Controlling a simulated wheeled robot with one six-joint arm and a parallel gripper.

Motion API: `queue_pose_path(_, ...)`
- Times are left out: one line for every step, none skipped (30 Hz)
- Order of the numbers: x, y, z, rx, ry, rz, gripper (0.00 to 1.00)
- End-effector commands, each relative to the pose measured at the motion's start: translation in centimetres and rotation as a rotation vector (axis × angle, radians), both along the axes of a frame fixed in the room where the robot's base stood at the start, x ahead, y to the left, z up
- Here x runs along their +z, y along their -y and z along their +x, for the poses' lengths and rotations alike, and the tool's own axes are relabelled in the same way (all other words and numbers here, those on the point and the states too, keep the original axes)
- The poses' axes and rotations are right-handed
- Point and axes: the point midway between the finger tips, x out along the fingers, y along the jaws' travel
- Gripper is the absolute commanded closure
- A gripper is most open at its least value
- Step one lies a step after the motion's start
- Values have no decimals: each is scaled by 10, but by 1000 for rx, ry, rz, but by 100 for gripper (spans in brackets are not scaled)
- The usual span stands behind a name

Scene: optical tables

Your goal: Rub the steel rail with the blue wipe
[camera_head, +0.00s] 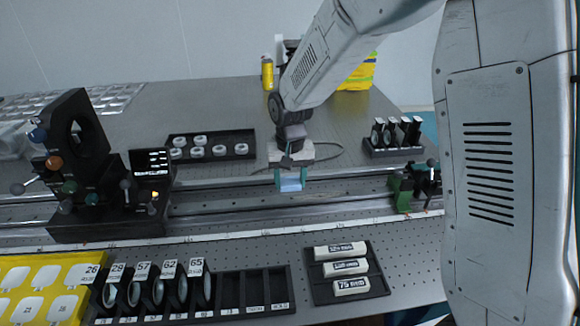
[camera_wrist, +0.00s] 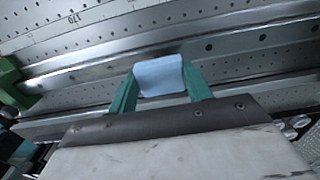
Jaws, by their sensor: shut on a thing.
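The blue wipe (camera_head: 290,184) is held between the green fingers of my gripper (camera_head: 289,180), over the middle of the steel rail (camera_head: 270,211). In the wrist view the wipe (camera_wrist: 160,76) looks like a small folded pale blue pad between the two fingertips (camera_wrist: 160,86). The steel rail (camera_wrist: 230,50) runs across the wrist view behind the wipe. My gripper points down at the rail. I cannot tell whether the wipe touches the rail or hangs just above it.
A black mount with knobs (camera_head: 95,180) stands on the rail at left. A green clamp (camera_head: 402,192) sits on it at right. A tray of white rings (camera_head: 212,146) is behind. A lens rack (camera_head: 190,295) and a tray of labelled white blocks (camera_head: 345,272) are in front.

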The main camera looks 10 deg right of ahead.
Motion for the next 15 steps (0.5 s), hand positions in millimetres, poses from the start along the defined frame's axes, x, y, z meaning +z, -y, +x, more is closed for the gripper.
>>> queue_pose_path(5, 1, 1, -1, 2, 1, 72)
queue_pose_path(8, 1, 1, -1, 2, 1, 72)
queue_pose_path(11, 1, 0, -2, 2, 0, 72)
queue_pose_path(14, 1, 0, -2, 2, 0, 72)
queue_pose_path(17, 2, 0, -2, 2, 1, 72)
queue_pose_path(20, 2, 0, -3, 2, 1, 72)
queue_pose_path(23, 2, 0, -3, 2, 0, 72)
queue_pose_path(25, 3, 0, -3, 1, 0, 72)
queue_pose_path(29, 3, 0, -4, 1, 0, 72)
queue_pose_path(32, 3, 0, -4, 1, 0, 72)
queue_pose_path(34, 3, 1, -4, 2, 0, 72)
queue_pose_path(37, 4, 0, -5, 1, 0, 72)
queue_pose_path(38, 4, 0, -5, 1, 0, 72)
queue_pose_path(39, 4, 0, -5, 0, 0, 72)
queue_pose_path(40, 4, 0, -5, 0, 0, 72)
